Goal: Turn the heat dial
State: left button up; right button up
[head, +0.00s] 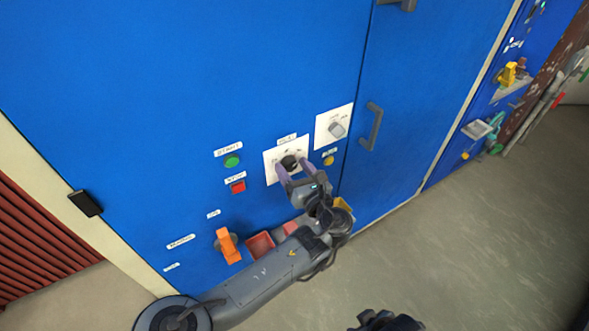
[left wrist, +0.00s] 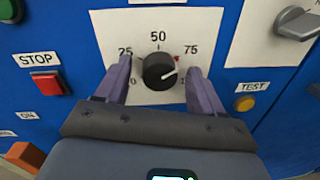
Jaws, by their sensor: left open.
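The heat dial (head: 289,162) is a round black knob on a white plate on the blue cabinet. In the left wrist view the dial (left wrist: 158,72) has a scale marked 25, 50 and 75. Its white pointer line points right and slightly up, below the 75 mark. My left gripper (head: 292,164) is open at the plate, with one purple finger on each side of the knob. The left wrist view shows gaps between the fingers (left wrist: 158,68) and the knob. The fingers hide parts of the plate's lower scale. My right gripper's fingers do not show.
A green button (head: 232,161) and a red stop button (head: 238,186) sit left of the dial. A grey switch (head: 337,129) and a yellow test button (head: 328,160) sit to its right. An orange handle (head: 228,245) is lower left. A door handle (head: 372,127) sticks out farther right.

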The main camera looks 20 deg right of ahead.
pick_arm(q)
jog(key=shift+c, duration=0.2)
jog(key=c, duration=1)
